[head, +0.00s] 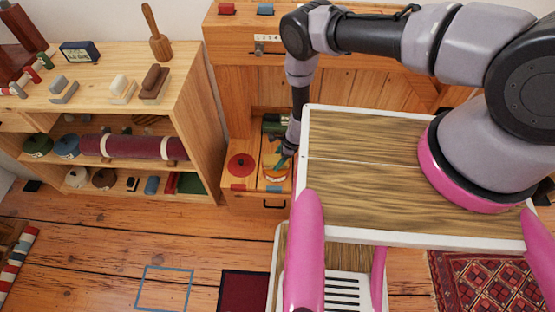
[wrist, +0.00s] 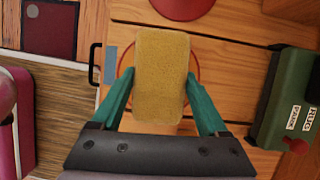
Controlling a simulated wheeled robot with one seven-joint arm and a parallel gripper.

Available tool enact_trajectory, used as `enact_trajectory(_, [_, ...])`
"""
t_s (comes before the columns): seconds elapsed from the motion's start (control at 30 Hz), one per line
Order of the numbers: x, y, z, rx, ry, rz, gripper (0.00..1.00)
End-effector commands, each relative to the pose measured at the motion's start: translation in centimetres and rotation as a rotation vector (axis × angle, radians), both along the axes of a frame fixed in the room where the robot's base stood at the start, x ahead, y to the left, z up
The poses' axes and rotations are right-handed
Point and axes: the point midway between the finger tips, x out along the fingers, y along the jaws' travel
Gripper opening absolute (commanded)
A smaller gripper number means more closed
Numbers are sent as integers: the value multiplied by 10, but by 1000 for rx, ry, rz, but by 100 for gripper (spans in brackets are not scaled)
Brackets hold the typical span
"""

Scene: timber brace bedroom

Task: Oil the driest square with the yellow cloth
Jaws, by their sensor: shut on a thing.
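My gripper (wrist: 158,98) is shut on a yellow pad-like piece (wrist: 160,75), which looks like the yellow cloth. In the wrist view it lies between the teal fingers, over a red ring (wrist: 124,65) on a wooden surface; I cannot tell whether it touches the wood. In the head view my gripper (head: 281,164) is small and partly hidden, low in the wooden bench (head: 240,110), with the yellow piece (head: 270,177) below it. A blue square outline (head: 163,288) and a dark red square (head: 243,290) are on the floor. I cannot tell which square is driest.
A red disc (head: 241,166) lies left of my gripper. A shelf (head: 190,110) with brushes, blocks and rolls stands left. A patterned rug (head: 475,280) lies right. Floor at left is mostly clear.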

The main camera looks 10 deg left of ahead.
Motion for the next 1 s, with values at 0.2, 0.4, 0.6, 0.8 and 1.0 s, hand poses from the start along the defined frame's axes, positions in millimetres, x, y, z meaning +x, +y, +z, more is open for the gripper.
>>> enact_trajectory(0.2, [0,0,-3,0,0,0,32])
enact_trajectory(0.4, [0,0,-5,0,0,1,32])
enact_trajectory(0.6, [0,0,-7,0,0,1,32])
enact_trajectory(0.8, [0,0,-9,0,1,0,32])
enact_trajectory(1.0, [0,0,-9,0,0,0,32])
